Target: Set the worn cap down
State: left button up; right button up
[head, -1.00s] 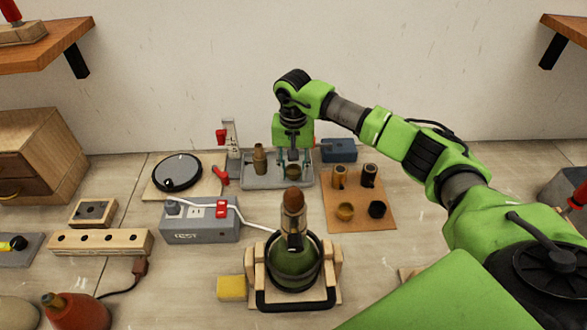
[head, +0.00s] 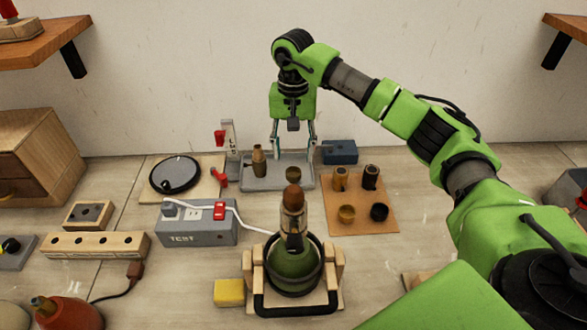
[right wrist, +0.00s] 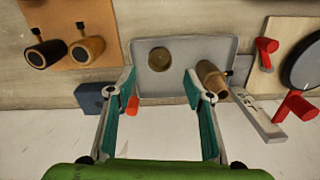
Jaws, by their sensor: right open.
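The worn cap, a small dark brass cup (head: 293,174), sits in the right part of the grey tray (head: 283,185) at the back of the bench. In the right wrist view the cap (right wrist: 159,60) rests on the bare tray floor (right wrist: 180,88), with nothing touching it. My right gripper (head: 294,147) is open and empty, a little above the cap. Its two teal-padded fingers (right wrist: 160,84) stand wide apart in the right wrist view. My left gripper is not in view.
A worn brass socket (head: 259,162) stands in the tray's left part. A tan board (head: 360,215) at right holds two sockets and two caps. A blue box (head: 340,152) sits behind it.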

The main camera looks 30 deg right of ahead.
jog(key=shift+r+b, duration=0.3)
jog(key=shift+r, duration=1.75)
